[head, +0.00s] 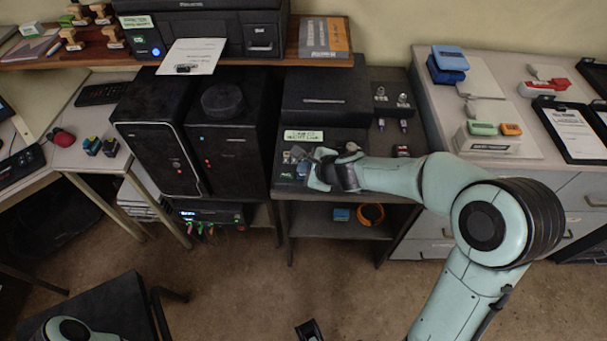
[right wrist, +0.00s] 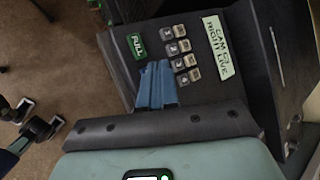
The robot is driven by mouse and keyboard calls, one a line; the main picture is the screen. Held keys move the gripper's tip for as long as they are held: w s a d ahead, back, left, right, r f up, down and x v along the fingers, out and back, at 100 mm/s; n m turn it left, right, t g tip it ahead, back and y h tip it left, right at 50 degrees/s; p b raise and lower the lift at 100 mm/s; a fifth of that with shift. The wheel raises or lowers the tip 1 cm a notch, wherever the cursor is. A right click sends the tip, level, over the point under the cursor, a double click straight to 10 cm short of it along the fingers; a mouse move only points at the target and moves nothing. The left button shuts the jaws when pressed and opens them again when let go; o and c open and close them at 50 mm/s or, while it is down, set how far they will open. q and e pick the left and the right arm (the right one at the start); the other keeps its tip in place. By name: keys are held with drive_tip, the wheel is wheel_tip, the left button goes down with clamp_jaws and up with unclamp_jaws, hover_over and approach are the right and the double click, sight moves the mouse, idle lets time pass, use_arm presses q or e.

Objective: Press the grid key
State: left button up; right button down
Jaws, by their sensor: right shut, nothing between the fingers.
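A dark key panel (right wrist: 202,85) shows in the right wrist view. It has a green key (right wrist: 137,45) reading FULL, a double column of small pale and grey keys (right wrist: 180,48), and a white label (right wrist: 222,47) reading CAM and RIGHT LIVE. I cannot make out which key is the grid key; it may be hidden by the fingers. My right gripper (right wrist: 156,68) is shut and empty, its blue fingers over the panel just below the green key. Contact cannot be told. In the head view the right gripper (head: 305,163) is at the panel's left part.
A black box (head: 327,95) stands behind the panel, and a black computer tower (head: 160,150) is to its left. Small knobs and switches (head: 392,98) sit to the right. A lower shelf holds an orange ring (head: 371,214). A pale counter (head: 500,85) is at right.

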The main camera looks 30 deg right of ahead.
use_arm(q)
drive_tip(key=shift+f, duration=0.1)
use_arm(e)
drive_tip(key=shift+f, duration=0.15)
use_arm(q)
drive_tip(key=shift+s+f+b, duration=0.15)
drive_tip(key=shift+f+b, duration=0.2)
drive_tip(key=shift+b, duration=0.1)
use_arm(e)
drive_tip(key=shift+f, duration=0.3)
use_arm(q)
drive_tip(key=shift+f+b, duration=0.35)
drive_tip(key=shift+b, duration=0.05)
use_arm(e)
drive_tip(key=shift+f, duration=0.35)
use_arm(q)
drive_tip(key=shift+r, duration=0.1)
use_arm(e)
drive_tip(key=shift+r, duration=0.1)
use_arm(q)
drive_tip(key=shift+r+p, duration=0.7)
drive_tip(key=shift+p, duration=0.15)
use_arm(e)
drive_tip(key=shift+r, duration=0.7)
